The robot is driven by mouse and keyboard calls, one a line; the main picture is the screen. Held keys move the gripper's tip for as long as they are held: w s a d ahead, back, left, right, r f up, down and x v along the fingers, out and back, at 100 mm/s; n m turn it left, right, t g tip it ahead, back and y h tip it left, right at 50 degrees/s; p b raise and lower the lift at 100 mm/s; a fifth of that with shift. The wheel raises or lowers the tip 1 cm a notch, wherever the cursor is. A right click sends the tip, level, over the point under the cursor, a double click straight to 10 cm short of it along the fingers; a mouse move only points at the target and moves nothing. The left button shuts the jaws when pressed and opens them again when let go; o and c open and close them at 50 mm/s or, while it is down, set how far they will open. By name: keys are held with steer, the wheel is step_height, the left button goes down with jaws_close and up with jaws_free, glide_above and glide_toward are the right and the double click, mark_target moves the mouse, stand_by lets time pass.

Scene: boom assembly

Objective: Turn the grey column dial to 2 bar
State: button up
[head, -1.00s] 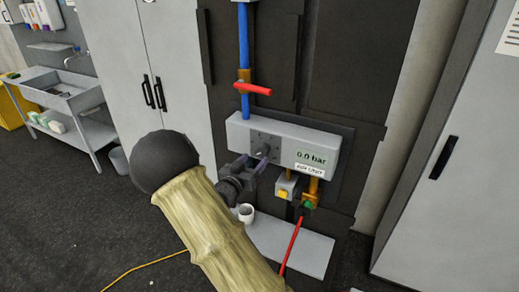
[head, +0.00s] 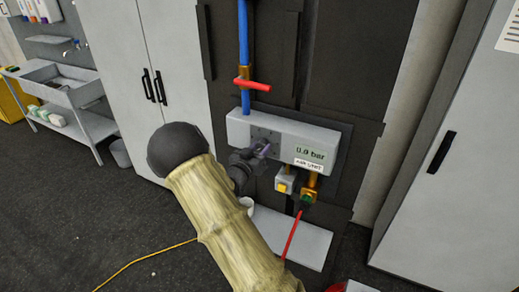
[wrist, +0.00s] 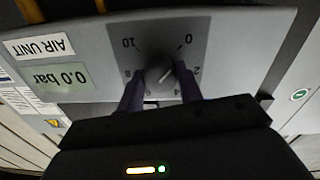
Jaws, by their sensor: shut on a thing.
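The grey dial (wrist: 165,74) sits on a dark scale plate with numbers from 0 to 10 on the front of the air unit (wrist: 225,60). My gripper (wrist: 160,84) has one finger on each side of the dial and is shut on it. I cannot tell exactly which number the dial's mark points at. The unit's display (wrist: 62,78) reads 0.0 bar. In the head view, my gripper (head: 258,152) is at the front of the air unit (head: 310,138) and hides most of the dial.
A blue pipe (head: 243,45) with a red valve handle (head: 253,85) runs above the unit. A yellow button box (head: 285,183) and a green-ended brass fitting (head: 307,195) with a red hose (head: 291,236) hang below. A grey shelf (head: 300,240) sits underneath, with a partly hidden white mug (head: 247,203).

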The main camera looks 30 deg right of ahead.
steer(key=shift+f+m+b, duration=0.15)
steer(key=shift+m+b, duration=0.35)
steer(key=shift+b, duration=0.65)
steer(key=shift+f+m+b, duration=0.1)
steer(key=shift+m+b, duration=0.4)
steer(key=shift+b, duration=0.6)
steer(key=m+b, duration=0.3)
steer(key=b, duration=0.2)
steer(key=shift+f, duration=0.1)
steer(key=m+b, duration=0.3)
steer(key=b, duration=0.2)
steer(key=shift+b, duration=0.35)
steer(key=m+b, duration=0.2)
steer(key=b, duration=0.1)
steer(key=shift+r, duration=0.3)
steer(key=shift+r+m, duration=0.1)
steer(key=shift+m, duration=0.2)
steer(key=o, duration=1)
